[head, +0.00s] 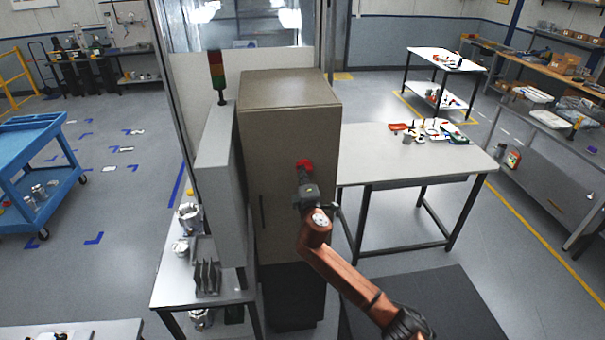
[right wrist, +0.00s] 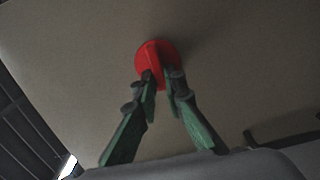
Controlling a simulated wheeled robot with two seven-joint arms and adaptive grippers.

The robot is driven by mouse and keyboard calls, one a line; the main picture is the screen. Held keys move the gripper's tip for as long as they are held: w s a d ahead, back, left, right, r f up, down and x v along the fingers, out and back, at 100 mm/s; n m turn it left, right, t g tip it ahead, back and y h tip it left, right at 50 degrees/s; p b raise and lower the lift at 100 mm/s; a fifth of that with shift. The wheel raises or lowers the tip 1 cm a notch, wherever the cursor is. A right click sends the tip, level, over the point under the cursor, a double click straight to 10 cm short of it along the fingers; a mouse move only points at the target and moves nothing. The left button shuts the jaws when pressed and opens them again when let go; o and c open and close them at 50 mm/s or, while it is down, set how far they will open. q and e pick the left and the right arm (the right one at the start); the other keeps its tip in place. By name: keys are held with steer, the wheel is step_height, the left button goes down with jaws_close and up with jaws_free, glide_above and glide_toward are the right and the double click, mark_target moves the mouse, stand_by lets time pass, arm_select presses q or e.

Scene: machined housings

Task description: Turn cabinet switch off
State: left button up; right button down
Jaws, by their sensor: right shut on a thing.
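The cabinet (head: 287,125) is a tall grey-brown box in the middle of the head view. Its red rotary switch (head: 304,164) sits on the upper front door. In the right wrist view the switch (right wrist: 153,57) is a red round knob with a raised grip bar. My right gripper (head: 305,175) is at the switch, with its green-padded fingers (right wrist: 160,82) on both sides of the grip bar, shut on it. The fingers partly hide the knob's lower part. My left gripper is in neither view.
A dark door handle (head: 262,211) is on the cabinet front, left of and below the switch. A white-topped table (head: 375,160) stands close on the right. A small table with metal parts (head: 172,292) stands on the left. A red-green signal light (head: 216,72) rises behind.

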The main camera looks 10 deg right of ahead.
steer(key=shift+a+f, duration=0.1)
stand_by(0.3)
steer(key=c, duration=2)
jaws_free()
steer(key=shift+a, duration=0.1)
steer(key=shift+s, duration=0.15)
steer(key=s, duration=1.1)
steer(key=shift+s, duration=0.4)
